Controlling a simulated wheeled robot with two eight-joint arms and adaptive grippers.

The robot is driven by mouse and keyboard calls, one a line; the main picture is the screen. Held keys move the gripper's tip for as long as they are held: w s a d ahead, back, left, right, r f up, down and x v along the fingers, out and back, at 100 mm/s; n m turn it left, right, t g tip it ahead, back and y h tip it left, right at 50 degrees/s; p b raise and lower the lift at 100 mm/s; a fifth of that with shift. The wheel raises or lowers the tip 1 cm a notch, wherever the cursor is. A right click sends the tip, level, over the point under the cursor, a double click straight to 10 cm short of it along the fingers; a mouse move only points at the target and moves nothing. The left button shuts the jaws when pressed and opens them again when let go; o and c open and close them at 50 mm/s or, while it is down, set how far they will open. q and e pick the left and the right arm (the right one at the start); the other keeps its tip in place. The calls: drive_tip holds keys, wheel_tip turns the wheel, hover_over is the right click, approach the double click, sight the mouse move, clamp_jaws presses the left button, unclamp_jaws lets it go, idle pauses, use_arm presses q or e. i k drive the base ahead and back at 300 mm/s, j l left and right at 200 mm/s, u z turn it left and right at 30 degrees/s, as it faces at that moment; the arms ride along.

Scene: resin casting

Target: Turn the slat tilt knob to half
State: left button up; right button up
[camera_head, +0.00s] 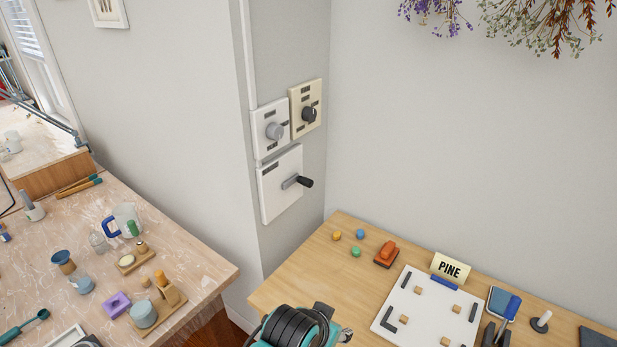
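Two knob plates are on the narrow wall face by the corner. The left plate (261,147) is white and carries a light grey knob (274,131). The right plate (299,94) is cream and carries a black knob (309,115). Small dark labels surround both knobs but are too small to read, so I cannot tell which is the slat tilt knob or its exact setting. Nothing touches either knob. A teal and black part at the bottom centre looks like part of my arm. I see no gripper fingers clearly.
A white plate (270,210) with a black-handled crank (304,181) is below the knobs. A wooden table (300,274) holds a white board (421,312), a PINE sign (450,268) and small items. A cluttered bench (190,252) is at left. The space before the plates is clear.

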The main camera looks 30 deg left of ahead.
sight(275, 131)
drive_tip(key=u, duration=1.3)
